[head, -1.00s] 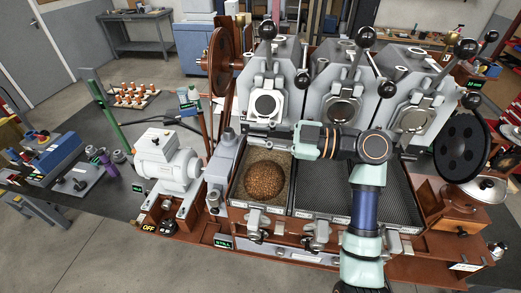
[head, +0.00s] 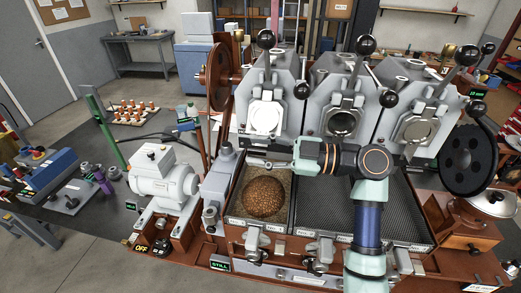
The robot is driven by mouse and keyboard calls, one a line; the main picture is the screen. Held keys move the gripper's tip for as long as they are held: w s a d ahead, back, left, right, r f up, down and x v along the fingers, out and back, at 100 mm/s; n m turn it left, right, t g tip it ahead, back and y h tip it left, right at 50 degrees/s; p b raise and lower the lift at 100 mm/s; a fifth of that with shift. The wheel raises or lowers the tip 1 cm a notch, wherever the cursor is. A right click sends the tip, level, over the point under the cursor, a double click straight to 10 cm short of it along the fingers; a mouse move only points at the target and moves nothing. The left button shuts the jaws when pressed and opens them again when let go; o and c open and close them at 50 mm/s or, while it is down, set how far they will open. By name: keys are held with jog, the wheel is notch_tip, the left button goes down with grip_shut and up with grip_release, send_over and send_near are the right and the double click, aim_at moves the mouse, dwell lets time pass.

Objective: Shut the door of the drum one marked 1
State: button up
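Drum one is taken to be the leftmost of three grey roaster drums; its number is not readable. Its round front door (head: 266,118) looks bright white, below the drum's upper housing. I cannot tell whether it is fully shut or ajar. A lever with a black ball knob (head: 301,91) stands at its right. My arm reaches in from the bottom right, its wrist turned left in front of the drums. My gripper (head: 258,163) seems to be the small grey end left of the wrist, below the door and apart from it. Its fingers are too small to read.
A pile of brown beans (head: 263,197) lies in the left tray (head: 236,218) below drum one. The middle and right trays (head: 404,215) look empty. A drum with a dark disc (head: 342,123) stands to the right. A motor (head: 160,178) stands at left.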

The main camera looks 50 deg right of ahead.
jog(key=v, duration=1.2)
jog(key=s+a+r+p, duration=0.2)
jog(key=a+r, duration=0.2)
jog(key=r, duration=0.2)
jog(key=shift+s+p, duration=0.35)
dwell(0.4)
jog(key=shift+a, duration=0.1)
